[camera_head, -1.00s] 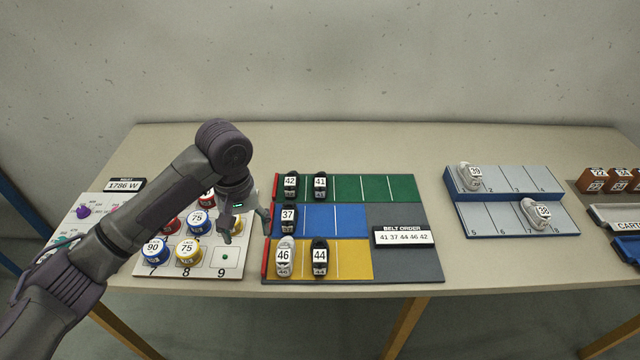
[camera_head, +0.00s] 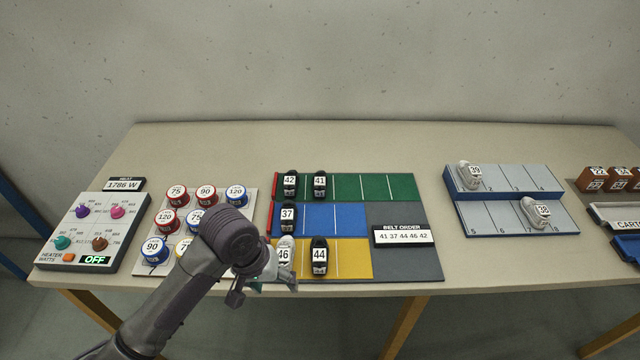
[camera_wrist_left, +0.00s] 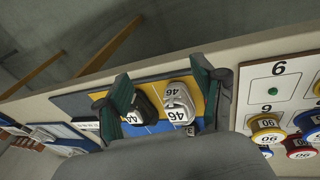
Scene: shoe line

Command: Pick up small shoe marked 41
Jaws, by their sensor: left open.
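The black shoe marked 41 (camera_head: 320,184) stands on the green row of the belt board, right of the black shoe marked 42 (camera_head: 290,184). My left gripper (camera_head: 266,287) is open and empty at the front edge of the board, near the white shoe marked 46 (camera_head: 284,254), well in front of shoe 41. In the left wrist view the two fingers (camera_wrist_left: 165,98) are apart, with shoe 46 (camera_wrist_left: 178,102) and the black shoe marked 44 (camera_wrist_left: 141,108) seen between them. Shoe 41 cannot be made out there. The right gripper does not show.
The black shoe marked 37 (camera_head: 288,216) stands on the blue row. A belt order sign (camera_head: 403,237) lies on the grey area. A grey rack (camera_head: 508,184) with shoes 39 and 38 is at right. Numbered pots and a heater panel (camera_head: 88,233) are at left. The table behind is clear.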

